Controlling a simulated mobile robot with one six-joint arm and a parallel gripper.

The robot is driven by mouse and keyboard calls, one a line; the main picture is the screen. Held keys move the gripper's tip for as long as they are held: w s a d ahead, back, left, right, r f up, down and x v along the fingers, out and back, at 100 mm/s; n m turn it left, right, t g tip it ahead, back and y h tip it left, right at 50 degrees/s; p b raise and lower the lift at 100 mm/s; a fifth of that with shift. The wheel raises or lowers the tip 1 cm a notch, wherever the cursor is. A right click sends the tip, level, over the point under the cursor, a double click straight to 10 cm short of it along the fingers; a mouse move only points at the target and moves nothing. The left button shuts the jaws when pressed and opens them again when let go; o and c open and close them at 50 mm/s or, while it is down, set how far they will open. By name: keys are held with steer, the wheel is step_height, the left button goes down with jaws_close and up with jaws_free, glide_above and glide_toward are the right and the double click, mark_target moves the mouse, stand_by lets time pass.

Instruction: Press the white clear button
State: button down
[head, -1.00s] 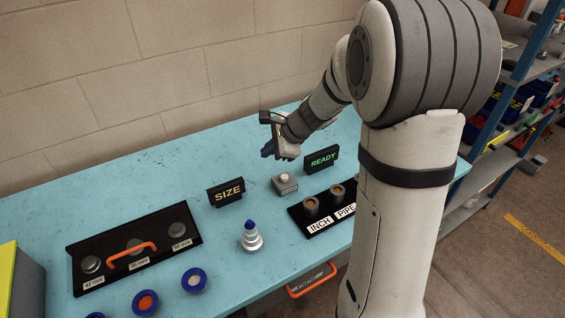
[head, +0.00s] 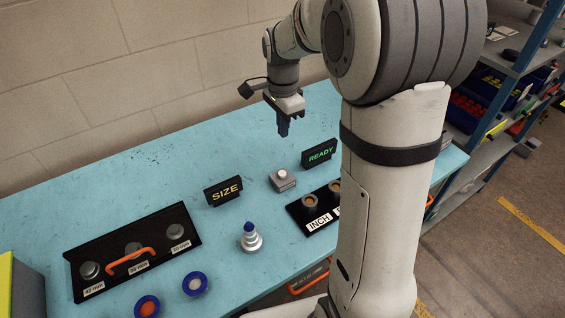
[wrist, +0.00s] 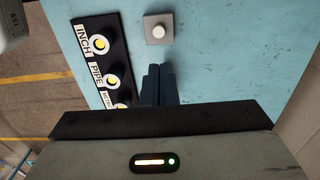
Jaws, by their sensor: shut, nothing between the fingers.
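The white clear button (head: 282,174) sits on top of a small grey box (head: 284,184) on the blue bench, between the SIZE sign and the READY sign. In the wrist view the white button (wrist: 158,31) shows at the top middle, beyond my fingertips.
The SIZE sign (head: 224,191) and the READY sign (head: 320,154) flank the box. A black INCH/PIPE tray (head: 312,219) with sockets lies in front of it. A blue-tipped metal fitting (head: 250,238) stands nearby. A black tray with an orange handle (head: 131,262) lies left. The back bench is clear.

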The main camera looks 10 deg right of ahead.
steer(key=p, duration=0.3)
glide_toward(282, 172)
step_height(282, 172, down, 7)
steer(key=shift+s+r, duration=0.1)
stand_by(0.5)
